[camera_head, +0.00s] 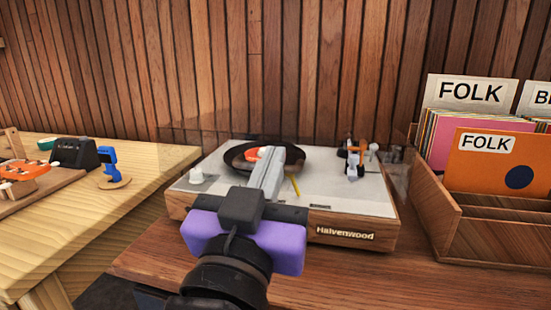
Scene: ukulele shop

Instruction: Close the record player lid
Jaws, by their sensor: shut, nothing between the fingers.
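The record player (345,205), a wooden box with a pale top and the name "Halvenwood" on its front, stands on the brown wooden counter. Its clear lid (185,138) shows as a faint tinted sheet above and behind the deck, wider than the box. It looks raised, but its exact angle is hard to tell. My gripper (286,153), with a purple body and grey fingers, is shut and empty. It reaches over the front edge of the player and hides part of the dark platter (236,157). I cannot tell whether the fingers touch the lid.
A wooden crate (445,215) of records with "FOLK" labels stands close to the player's right side. At left, a lighter table (75,225) holds a blue tool (109,160) on a stand and a black box (74,153). A slatted wood wall closes the back.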

